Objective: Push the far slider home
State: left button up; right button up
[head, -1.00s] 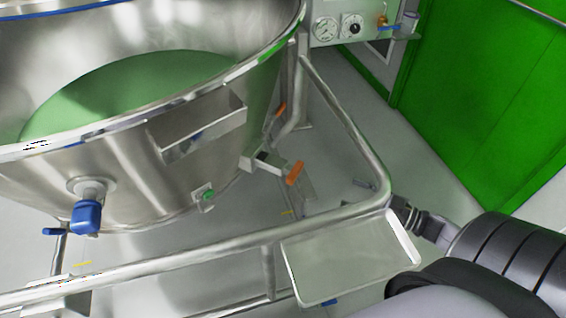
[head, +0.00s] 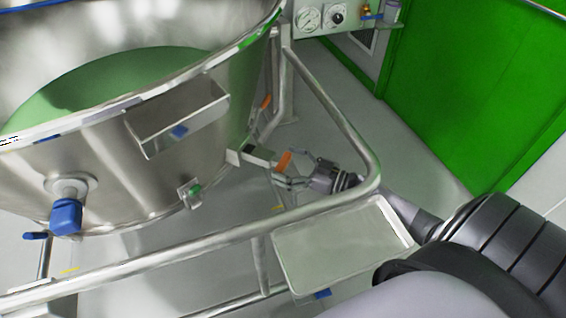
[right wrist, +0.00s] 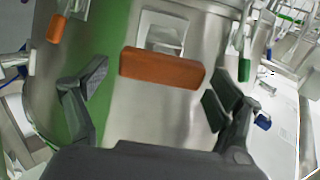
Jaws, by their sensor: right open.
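An orange slider handle (head: 284,159) sits on a steel bracket low on the side of the steel bowl (head: 110,165). A second orange handle (head: 265,102) shows farther back along the bowl. My right gripper (head: 288,167) is open at the nearer orange handle, reaching in under the frame rail. In the right wrist view this orange handle (right wrist: 162,68) lies across the gap between the open fingers, ahead of them; I cannot tell whether they touch it. The other orange handle (right wrist: 56,28) is at upper left there. My left gripper is not in view.
A bent steel rail (head: 335,115) runs round the bowl, above my right wrist. A shallow steel tray (head: 345,250) hangs by the rail's corner. A green-tipped fitting (head: 195,190) and a blue-capped outlet (head: 66,215) stick out of the bowl. Green panels (head: 470,90) stand at right.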

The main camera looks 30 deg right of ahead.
jog(key=shift+w+a, duration=0.35)
jog(key=shift+w, duration=0.15)
jog(key=shift+c, duration=0.6)
jog(key=c, duration=1.6)
jog(key=x, duration=0.7)
jog(key=shift+w+r, duration=0.15)
jog(key=shift+w, duration=0.1)
